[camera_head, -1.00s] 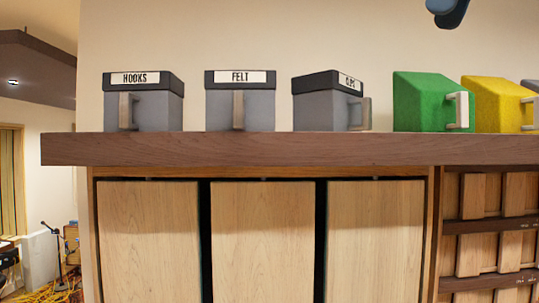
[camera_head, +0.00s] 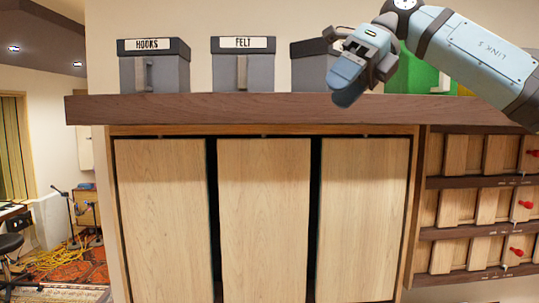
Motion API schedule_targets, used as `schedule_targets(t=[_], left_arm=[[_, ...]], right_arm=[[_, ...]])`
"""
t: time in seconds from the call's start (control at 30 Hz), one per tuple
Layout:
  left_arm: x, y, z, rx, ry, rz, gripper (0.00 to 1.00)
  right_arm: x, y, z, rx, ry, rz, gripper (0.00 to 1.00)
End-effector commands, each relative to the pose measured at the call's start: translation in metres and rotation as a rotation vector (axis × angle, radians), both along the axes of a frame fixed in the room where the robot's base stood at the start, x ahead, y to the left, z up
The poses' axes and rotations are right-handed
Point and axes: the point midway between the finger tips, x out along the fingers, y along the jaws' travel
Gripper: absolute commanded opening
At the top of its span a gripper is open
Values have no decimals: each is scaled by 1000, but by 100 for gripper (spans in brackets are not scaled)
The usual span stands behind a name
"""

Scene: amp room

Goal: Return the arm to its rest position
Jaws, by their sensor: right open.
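My right arm comes in from the upper right. My right gripper (camera_head: 350,78) hangs in front of the wooden shelf (camera_head: 240,107), at the height of the boxes. Its jaws are open and I see nothing in them. It hides much of the third grey box (camera_head: 308,72) and that box's label. My arm also covers most of the green box (camera_head: 420,75). My left arm and gripper are not in view.
Grey boxes labelled HOOKS (camera_head: 155,72) and FELT (camera_head: 243,72) stand on the shelf. Below are pale cabinet doors (camera_head: 262,215). Wooden racks with red knobs (camera_head: 527,204) are at the right. A stool (camera_head: 12,245) and cables (camera_head: 65,257) lie left.

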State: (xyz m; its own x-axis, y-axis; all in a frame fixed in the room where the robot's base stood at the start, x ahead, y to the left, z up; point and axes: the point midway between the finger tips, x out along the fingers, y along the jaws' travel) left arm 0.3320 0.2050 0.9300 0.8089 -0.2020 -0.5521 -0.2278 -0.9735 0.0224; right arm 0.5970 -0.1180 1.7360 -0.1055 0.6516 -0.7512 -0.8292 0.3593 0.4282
Motion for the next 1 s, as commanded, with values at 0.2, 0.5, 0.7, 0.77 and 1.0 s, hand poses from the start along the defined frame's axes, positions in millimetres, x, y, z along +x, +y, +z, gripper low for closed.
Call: schedule_targets(t=[0.2, 0.5, 0.7, 0.77, 1.0], left_arm=[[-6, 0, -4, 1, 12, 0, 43], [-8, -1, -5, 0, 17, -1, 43], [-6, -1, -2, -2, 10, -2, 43], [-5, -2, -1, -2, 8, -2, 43], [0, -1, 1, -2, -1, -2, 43]], right_arm=[[16, 62, -101, 310, 243, 74, 49], [18, 107, -206, 755, 612, 7, 49], [20, 112, -273, 1034, 875, -143, 49], [21, 109, -294, 1111, 954, -206, 49], [20, 85, -392, 1388, 1267, -526, 49]])
